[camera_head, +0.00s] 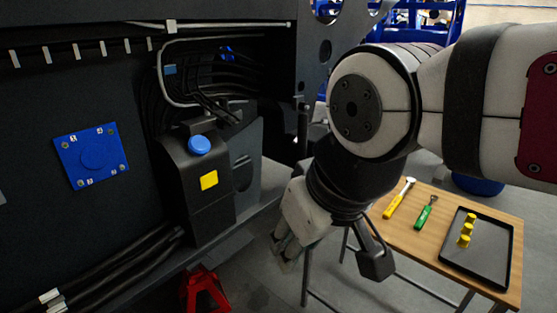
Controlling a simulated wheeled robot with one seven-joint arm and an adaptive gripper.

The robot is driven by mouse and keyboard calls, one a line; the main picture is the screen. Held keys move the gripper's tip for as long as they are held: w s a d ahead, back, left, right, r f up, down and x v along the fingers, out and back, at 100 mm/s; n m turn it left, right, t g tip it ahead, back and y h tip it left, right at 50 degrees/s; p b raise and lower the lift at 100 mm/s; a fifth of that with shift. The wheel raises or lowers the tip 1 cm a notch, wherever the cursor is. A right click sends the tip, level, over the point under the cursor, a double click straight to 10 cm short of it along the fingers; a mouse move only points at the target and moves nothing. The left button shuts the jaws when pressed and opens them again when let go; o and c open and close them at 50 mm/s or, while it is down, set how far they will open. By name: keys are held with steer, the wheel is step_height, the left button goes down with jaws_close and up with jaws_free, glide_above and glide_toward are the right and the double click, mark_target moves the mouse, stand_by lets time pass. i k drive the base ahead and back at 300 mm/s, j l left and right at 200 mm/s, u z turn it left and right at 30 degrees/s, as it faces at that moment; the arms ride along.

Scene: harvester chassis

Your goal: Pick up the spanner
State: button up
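Two hand tools lie on the wooden table at the lower right. One is long, with a yellow handle and a silvery head, and looks like the spanner (399,198). The other is a shorter green-handled tool (426,212) just to its right. Both are too small to name surely. My gripper (283,251) hangs pointing down, left of the table and well apart from the tools. Its fingertips are seen partly from the side, so their opening is unclear. Nothing shows held in it.
The wooden table (386,227) also bears a dark tray (487,262) with several yellow pieces (466,230). The black harvester chassis (60,110) fills the left, with a blue plate (91,157) and a box with a blue cap (199,145). A red stand (203,289) is on the floor below.

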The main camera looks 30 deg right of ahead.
mark_target(420, 222)
steer(key=z, duration=1.6)
steer(key=j+u, duration=0.1)
steer(key=u, duration=0.75)
steer(key=i+j+u, duration=0.1)
steer(key=u, duration=0.3)
steer(key=j+u, duration=0.1)
steer(key=u, duration=0.3)
steer(key=i+j, duration=0.7)
steer(key=i, duration=0.2)
steer(key=z, duration=2.45)
steer(key=i, duration=0.5)
